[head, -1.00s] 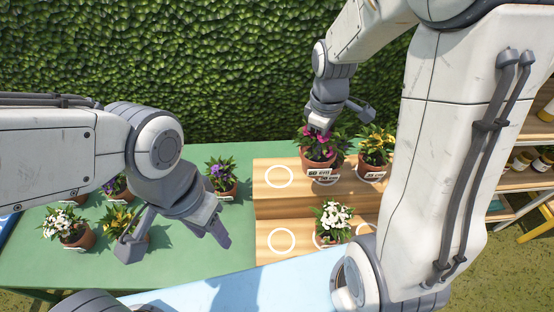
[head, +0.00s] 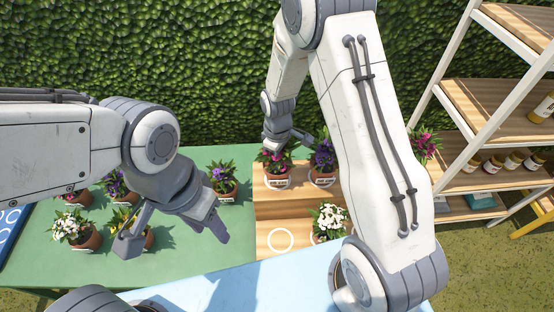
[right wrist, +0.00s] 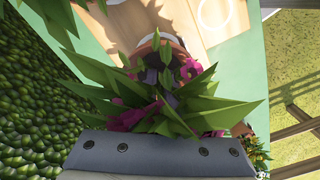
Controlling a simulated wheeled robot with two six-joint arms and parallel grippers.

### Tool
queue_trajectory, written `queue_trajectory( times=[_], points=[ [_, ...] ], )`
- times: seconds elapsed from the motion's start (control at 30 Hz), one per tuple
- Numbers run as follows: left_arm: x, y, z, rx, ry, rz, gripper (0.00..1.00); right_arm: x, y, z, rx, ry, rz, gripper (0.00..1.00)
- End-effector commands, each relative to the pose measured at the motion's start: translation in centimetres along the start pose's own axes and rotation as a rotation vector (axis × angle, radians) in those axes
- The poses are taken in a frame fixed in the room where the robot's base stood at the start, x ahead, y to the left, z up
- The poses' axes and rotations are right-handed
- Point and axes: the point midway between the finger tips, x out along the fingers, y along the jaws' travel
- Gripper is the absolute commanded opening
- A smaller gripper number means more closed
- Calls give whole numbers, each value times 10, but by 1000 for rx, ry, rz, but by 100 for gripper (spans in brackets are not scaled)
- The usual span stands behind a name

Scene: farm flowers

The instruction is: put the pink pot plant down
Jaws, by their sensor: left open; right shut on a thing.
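The pink pot plant (head: 277,168), in a terracotta pot with a white label, is at the upper-left spot of the wooden stepped stand (head: 262,212). It covers the ring there. My right gripper (head: 287,141) is shut on it from above and behind. Whether the pot touches the wood I cannot tell. In the right wrist view its leaves and pink flowers (right wrist: 130,112) fill the middle, with the pot rim (right wrist: 152,46) beyond. My left gripper (head: 172,237) is open and empty above the green table's front part.
A purple plant (head: 322,165) stands close right of the pink one. A white plant (head: 328,221) is on the lower step, beside an empty ring (head: 281,240). Several pots, including a white one (head: 76,230), stand on the green table (head: 30,255). A shelf rack (head: 475,90) is at right.

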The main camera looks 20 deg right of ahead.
Motion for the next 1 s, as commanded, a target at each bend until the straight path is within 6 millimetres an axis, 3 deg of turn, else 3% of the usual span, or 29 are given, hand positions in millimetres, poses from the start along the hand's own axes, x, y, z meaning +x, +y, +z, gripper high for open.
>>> queue_trajectory(
  times=[0.33,0.43,0.77,1.0],
  points=[
    [3,0,0,0,0,0,50,4,0,0,0,1,1,0],
    [2,0,0,0,0,0,50,3,0,0,0,0,0,40],
    [1,0,0,0,0,0,50,2,0,0,0,0,0,40],
    [10,-1,0,-1,0,0,50,-23,1,-1,-1,6,4,40]
  ],
)
